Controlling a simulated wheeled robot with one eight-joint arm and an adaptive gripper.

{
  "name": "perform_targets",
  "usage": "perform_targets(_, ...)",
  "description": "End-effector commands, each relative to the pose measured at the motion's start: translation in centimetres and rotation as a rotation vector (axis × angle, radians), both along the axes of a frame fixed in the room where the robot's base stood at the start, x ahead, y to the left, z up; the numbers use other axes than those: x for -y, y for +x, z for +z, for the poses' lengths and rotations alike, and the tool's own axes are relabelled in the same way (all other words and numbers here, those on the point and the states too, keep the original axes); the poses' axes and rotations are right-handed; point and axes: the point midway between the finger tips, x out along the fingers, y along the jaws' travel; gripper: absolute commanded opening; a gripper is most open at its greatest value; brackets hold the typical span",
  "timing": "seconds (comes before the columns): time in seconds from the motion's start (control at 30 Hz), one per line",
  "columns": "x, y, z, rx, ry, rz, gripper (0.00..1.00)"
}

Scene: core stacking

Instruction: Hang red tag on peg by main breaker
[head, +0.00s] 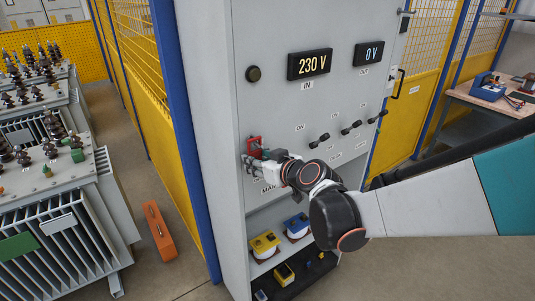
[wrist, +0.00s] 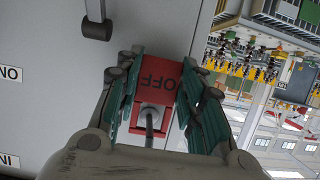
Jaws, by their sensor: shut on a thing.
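A red block marked OFF (wrist: 158,78) sits between my fingers in the wrist view, its lettering upside down there. A grey rod (wrist: 150,120) stands out in front of its pale lower part. In the head view the red piece (head: 254,146) is at the left of the grey cabinet front, above a partly hidden label beginning "MA" (head: 268,189). My gripper (head: 258,157) is at the cabinet face, its teal fingers (wrist: 160,95) closed against the red block's sides. I cannot tell whether this block is the tag or the breaker's handle. No separate tag or peg shows clearly.
The cabinet (head: 285,110) has a 230 V display (head: 310,65), a 0 V display (head: 368,54) and several black levers (head: 320,140) to the right. Yellow (head: 265,244) and blue (head: 297,226) items lie on the shelf below. An orange box (head: 159,232) is on the left floor.

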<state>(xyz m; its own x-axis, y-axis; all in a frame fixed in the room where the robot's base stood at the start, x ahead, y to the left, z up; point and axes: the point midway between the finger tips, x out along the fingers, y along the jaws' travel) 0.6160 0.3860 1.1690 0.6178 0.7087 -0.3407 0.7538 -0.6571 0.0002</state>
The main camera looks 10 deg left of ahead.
Motion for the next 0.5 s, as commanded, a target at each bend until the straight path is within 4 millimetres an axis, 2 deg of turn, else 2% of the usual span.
perform_targets(0.2,0.01,-0.01,0.0,0.0,0.0,0.0,0.0)
perform_targets(0.23,0.01,-0.01,0.0,0.0,0.0,0.0,0.4)
perform_targets(0.3,0.01,-0.01,-0.01,0.0,0.0,0.0,0.56)
perform_targets(0.33,0.01,-0.01,-0.01,0.0,0.0,0.0,0.59)
perform_targets(0.5,0.02,0.0,-0.01,0.0,0.0,0.0,0.59)
